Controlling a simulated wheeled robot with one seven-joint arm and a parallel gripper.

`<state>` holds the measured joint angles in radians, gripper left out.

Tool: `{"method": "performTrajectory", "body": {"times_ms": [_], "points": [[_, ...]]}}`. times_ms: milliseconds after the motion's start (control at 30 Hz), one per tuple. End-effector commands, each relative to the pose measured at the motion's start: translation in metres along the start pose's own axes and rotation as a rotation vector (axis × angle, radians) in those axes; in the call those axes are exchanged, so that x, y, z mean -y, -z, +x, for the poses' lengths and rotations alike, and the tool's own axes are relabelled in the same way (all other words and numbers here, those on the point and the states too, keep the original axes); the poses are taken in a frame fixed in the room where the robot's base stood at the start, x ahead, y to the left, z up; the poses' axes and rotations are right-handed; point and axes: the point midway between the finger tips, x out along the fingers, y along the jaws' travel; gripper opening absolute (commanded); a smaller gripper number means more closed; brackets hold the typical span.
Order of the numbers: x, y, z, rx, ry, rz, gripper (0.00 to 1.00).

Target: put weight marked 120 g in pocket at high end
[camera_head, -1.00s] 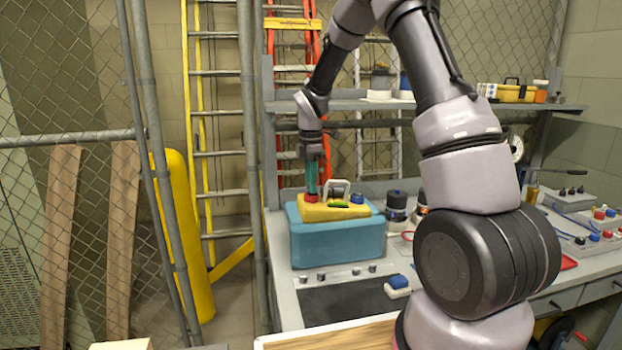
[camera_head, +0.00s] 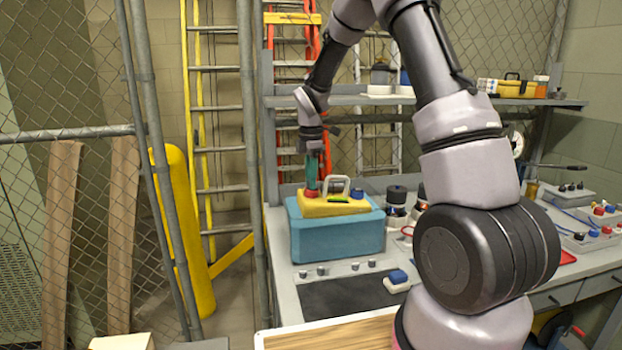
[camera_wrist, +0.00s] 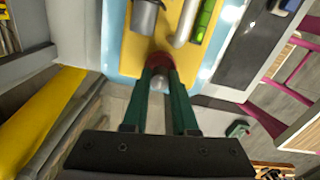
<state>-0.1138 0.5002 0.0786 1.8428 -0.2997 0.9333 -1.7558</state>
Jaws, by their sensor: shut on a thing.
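My gripper (camera_head: 312,186) points down over the left end of a yellow float (camera_head: 325,208) that sits on a blue tank (camera_head: 338,240). Its green fingers are shut on a red weight (camera_head: 311,193), which is at or just above the float's left end; I cannot tell whether it is seated in a pocket. The red weight also shows between the fingertips in the wrist view (camera_wrist: 162,60). Its marking is unreadable. The float (camera_wrist: 150,45) carries a grey handle (camera_head: 337,181), a green level vial (camera_head: 338,199) and a blue-topped piece (camera_head: 357,193). Which end is higher is unclear.
A blue-and-white piece (camera_head: 397,281) rests right of the dark mat (camera_head: 345,296). Dark-capped jars (camera_head: 397,200) stand right of the tank. A shelf (camera_head: 345,100) runs behind; a mesh fence is at left.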

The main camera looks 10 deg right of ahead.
Motion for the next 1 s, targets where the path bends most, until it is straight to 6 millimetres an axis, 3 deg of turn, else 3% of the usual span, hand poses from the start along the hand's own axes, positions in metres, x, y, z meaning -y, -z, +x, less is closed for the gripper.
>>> {"method": "performTrajectory", "body": {"times_ms": [1000], "points": [[0.000,-0.001,0.017,0.000,0.001,0.001,0.00]]}}
